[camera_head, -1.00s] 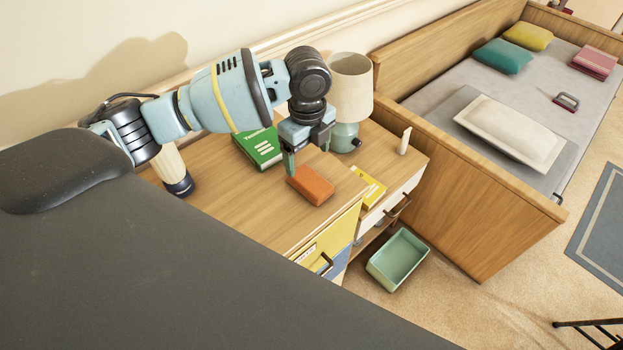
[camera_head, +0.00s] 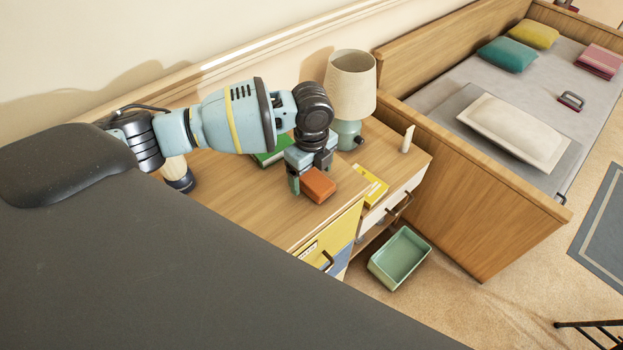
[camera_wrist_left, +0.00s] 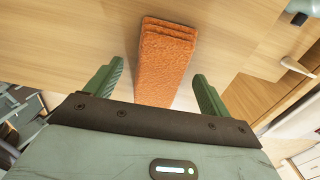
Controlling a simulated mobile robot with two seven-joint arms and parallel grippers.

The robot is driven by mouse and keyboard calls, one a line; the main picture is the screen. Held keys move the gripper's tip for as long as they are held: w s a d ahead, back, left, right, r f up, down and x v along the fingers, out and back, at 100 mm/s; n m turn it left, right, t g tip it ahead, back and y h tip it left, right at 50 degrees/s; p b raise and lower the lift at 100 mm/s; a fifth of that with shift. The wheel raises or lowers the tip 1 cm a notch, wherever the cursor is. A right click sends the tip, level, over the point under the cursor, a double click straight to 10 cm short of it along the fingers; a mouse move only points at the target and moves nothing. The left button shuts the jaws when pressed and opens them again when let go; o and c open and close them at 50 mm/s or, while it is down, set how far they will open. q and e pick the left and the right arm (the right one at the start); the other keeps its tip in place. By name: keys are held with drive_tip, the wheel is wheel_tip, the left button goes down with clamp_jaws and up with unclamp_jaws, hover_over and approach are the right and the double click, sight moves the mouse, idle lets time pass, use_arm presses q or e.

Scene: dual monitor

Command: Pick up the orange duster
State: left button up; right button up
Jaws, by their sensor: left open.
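The orange duster (camera_head: 318,184) is a small block on the wooden top of the drawer cabinet. It also shows in the left wrist view (camera_wrist_left: 165,60), its near end between the two green fingers. My left gripper (camera_head: 308,180) is low over the cabinet top at the duster. In the left wrist view the left gripper (camera_wrist_left: 155,90) is open, with a gap between each finger and the duster. The head view hides part of the gripper and the duster's far side. My right gripper is not in view.
A green book (camera_head: 272,153) lies behind the gripper, partly hidden. A yellow box (camera_head: 371,190) lies to the right, and a lamp (camera_head: 350,90) and white tube (camera_head: 407,138) stand nearby. A green bin (camera_head: 399,258) sits on the floor. Bare cabinet top (camera_head: 250,205) lies left.

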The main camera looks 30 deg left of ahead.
sight(312, 177)
use_arm(q)
drive_tip(key=c, duration=1.1)
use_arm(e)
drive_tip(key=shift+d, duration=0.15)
use_arm(q)
drive_tip(key=shift+o, duration=0.2)
drive_tip(key=shift+r, duration=0.1)
drive_tip(key=shift+r, duration=0.55)
wheel_tip(312, 177, up, 2)
drive_tip(key=shift+r, duration=0.2)
drive_tip(key=s+d, duration=0.3)
drive_tip(key=s, duration=0.4)
drive_tip(key=s+d+r+p, duration=0.1)
drive_tip(key=s+d, duration=0.3)
drive_tip(key=s, duration=0.3)
drive_tip(key=shift+s+r, duration=0.15)
drive_tip(key=shift+s, duration=0.05)
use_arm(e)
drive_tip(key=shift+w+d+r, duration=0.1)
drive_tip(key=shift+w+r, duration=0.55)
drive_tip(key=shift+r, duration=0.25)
use_arm(q)
drive_tip(key=o, duration=0.4)
drive_tip(key=c, duration=0.3)
